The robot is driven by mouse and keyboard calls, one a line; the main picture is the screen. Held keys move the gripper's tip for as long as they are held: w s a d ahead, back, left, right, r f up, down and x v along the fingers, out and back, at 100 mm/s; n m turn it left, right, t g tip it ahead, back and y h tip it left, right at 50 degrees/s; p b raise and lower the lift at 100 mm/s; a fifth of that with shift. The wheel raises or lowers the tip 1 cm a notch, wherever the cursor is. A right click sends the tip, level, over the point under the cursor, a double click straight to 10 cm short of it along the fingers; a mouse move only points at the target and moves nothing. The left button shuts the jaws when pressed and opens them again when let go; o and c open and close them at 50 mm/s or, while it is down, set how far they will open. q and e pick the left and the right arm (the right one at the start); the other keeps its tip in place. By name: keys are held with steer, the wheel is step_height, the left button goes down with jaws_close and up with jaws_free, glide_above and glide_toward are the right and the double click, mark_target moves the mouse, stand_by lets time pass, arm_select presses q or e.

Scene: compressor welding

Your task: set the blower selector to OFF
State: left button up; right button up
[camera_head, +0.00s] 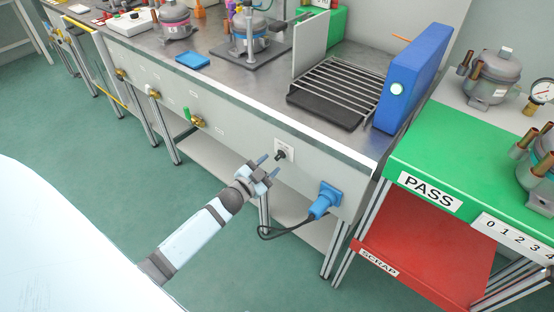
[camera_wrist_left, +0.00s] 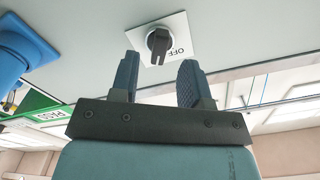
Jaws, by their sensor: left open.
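The blower selector is a black knob (camera_head: 280,155) on a white plate (camera_head: 287,146), set in the grey front panel of the bench. In the left wrist view, the knob (camera_wrist_left: 158,42) stands on its plate (camera_wrist_left: 178,27), with the letters OFF printed beside it on the right. Its handle looks roughly up and down in that view; I cannot tell its exact setting. My left gripper (camera_head: 269,167) is open and empty in front of the panel. In the wrist view its two blue-grey fingers (camera_wrist_left: 160,72) point toward the knob, one on either side, apparently short of it. My right gripper is out of view.
A blue plug (camera_head: 325,199) with a black cable sits on the panel right of the selector. A wire rack (camera_head: 338,84) and a blue upright box (camera_head: 410,78) stand on the bench above. The green PASS shelf (camera_head: 430,155) is at the right.

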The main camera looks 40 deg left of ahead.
mark_target(277, 158)
arm_select(q)
steer(key=w, duration=0.3)
steer(key=shift+d, duration=0.1)
steer(key=shift+w+d, duration=0.1)
steer(key=shift+w, duration=0.55)
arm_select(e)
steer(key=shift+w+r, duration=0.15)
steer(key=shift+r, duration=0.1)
arm_select(q)
steer(key=shift+c, duration=0.4)
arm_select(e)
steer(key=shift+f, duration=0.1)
arm_select(q)
steer(key=c, duration=0.6)
steer(key=shift+o, duration=0.2)
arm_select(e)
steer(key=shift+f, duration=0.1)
